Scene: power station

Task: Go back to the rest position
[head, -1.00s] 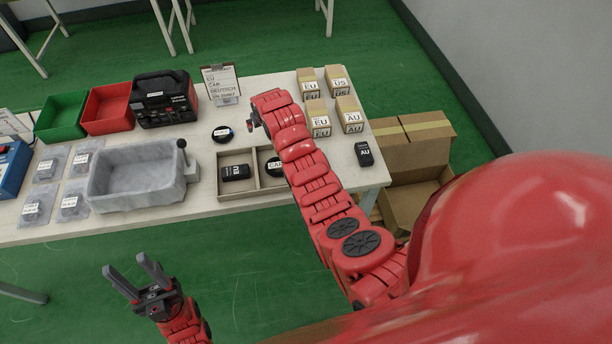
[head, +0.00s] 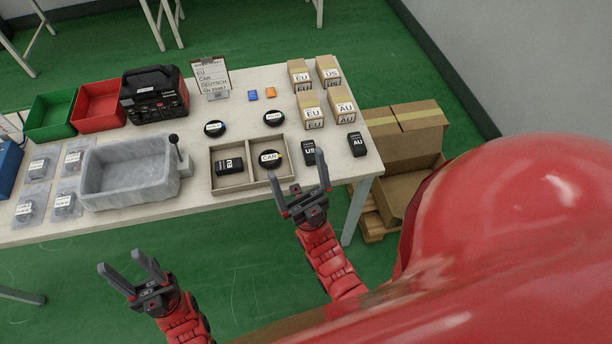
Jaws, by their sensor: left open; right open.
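My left gripper (head: 140,274) is open and empty over the green floor in front of the table, at the lower left. My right gripper (head: 302,192) is open and empty by the table's front edge, just below the black US adapter (head: 309,152). I cannot tell its height over the edge. The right arm reaches in from below, and the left arm comes up beside it.
The table (head: 350,185) holds a grey basin (head: 130,185), a divided tray (head: 213,152) with an EU adapter (head: 229,166) and a CAR adapter (head: 270,158), and an AU adapter (head: 357,144). Small boxes (head: 311,112) stand behind. An open cardboard box (head: 405,130) is at right.

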